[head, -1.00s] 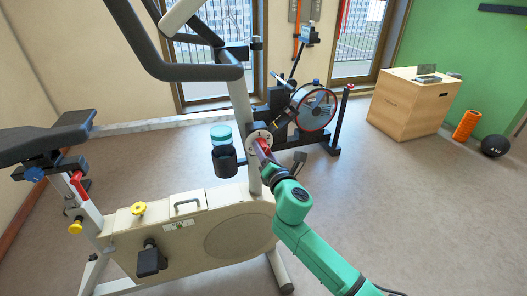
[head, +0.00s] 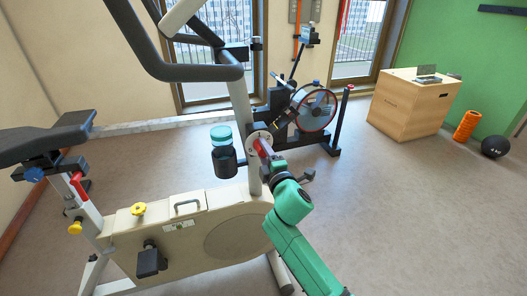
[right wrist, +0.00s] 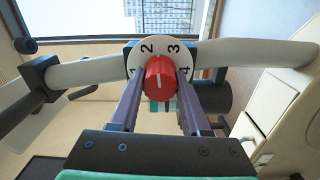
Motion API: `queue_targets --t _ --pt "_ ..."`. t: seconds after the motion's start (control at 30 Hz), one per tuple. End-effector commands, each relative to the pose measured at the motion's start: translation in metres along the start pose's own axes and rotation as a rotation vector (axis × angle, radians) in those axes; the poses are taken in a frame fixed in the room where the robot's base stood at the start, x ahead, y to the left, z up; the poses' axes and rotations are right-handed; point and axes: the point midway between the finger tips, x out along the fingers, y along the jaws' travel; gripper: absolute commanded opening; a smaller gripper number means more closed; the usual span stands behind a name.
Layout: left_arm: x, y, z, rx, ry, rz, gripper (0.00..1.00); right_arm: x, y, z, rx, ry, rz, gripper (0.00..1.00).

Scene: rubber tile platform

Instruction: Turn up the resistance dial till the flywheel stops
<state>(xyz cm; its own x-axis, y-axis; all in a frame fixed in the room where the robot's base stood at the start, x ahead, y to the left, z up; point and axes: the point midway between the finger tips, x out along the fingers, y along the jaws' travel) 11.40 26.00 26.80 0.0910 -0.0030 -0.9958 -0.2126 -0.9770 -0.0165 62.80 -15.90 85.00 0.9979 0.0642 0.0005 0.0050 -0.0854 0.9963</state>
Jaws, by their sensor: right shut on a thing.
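The red resistance dial (right wrist: 161,75) sits on a round white plate (right wrist: 148,48) numbered 1 to 4, on the bike's grey post. Its white line points up in the right wrist view, roughly between 2 and 3. My right gripper (right wrist: 159,88) is shut on the dial, one finger on each side. In the head view my right gripper (head: 264,149) reaches the dial plate (head: 258,138) from the lower right. A round disc (head: 236,233) shows on the bike's cream housing; whether a flywheel turns there cannot be told. My left gripper is not in view.
A dark bottle holder with a teal-lidded bottle (head: 221,137) is just left of the dial. The handlebar (head: 190,72) hangs above. Behind stands another machine with a caged wheel (head: 315,109). A wooden box (head: 405,110) stands far right; open floor lies between.

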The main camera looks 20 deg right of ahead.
Motion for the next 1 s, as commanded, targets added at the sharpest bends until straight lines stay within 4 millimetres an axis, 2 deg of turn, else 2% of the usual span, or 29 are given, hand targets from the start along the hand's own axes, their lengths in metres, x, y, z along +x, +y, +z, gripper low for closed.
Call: queue_targets --t 0.5,0.73,1.0 --pt "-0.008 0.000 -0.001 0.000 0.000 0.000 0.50 0.000 -0.001 0.000 0.453 -0.001 -0.004 0.00" --pt "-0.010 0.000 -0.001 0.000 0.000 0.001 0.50 0.000 -0.001 0.000 0.574 -0.002 -0.004 0.00" --pt "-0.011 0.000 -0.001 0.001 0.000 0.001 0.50 0.000 -0.002 0.000 0.632 -0.002 -0.004 0.00"
